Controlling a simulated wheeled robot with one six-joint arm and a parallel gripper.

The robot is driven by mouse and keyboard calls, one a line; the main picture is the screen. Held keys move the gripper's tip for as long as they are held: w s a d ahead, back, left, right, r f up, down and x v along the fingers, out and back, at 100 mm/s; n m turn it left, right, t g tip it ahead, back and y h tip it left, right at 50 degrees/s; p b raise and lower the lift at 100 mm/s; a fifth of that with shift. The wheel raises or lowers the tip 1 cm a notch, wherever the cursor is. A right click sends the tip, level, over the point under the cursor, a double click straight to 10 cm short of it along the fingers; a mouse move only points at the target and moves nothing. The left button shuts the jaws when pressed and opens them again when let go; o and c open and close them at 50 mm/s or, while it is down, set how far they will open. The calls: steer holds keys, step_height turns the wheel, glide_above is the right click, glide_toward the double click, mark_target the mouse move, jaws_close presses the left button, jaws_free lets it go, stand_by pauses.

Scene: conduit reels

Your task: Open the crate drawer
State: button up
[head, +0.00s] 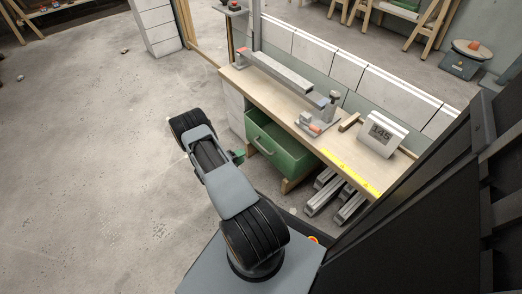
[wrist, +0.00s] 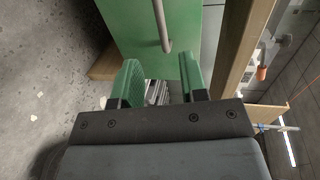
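The green crate drawer (head: 290,158) sits under the wooden workbench. In the head view it stands out from under the benchtop and part of its inside shows. Its bar handle (head: 262,147) is on the front face. In the wrist view the green drawer front (wrist: 125,25) fills the top middle, and the grey handle (wrist: 161,25) lies just beyond my fingertips, between their lines. My gripper (wrist: 164,68) is open with two green fingers apart and nothing between them. In the head view my gripper (head: 238,156) is mostly hidden behind my arm, left of the drawer.
The workbench top (head: 285,112) carries a long metal bar, a small clamp-like fixture (head: 318,122) and a display reading 145 (head: 382,133). Grey metal profiles (head: 325,192) lie on the floor below the bench, right of the drawer. The floor at left is mostly clear.

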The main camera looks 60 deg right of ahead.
mark_target(261, 146)
steer(key=b+x, duration=0.3)
steer(key=x, duration=0.9)
steer(key=shift+d+b, duration=0.35)
steer(key=shift+b, duration=0.05)
steer(key=shift+c, duration=0.4)
jaws_close()
steer(key=shift+a, duration=0.1)
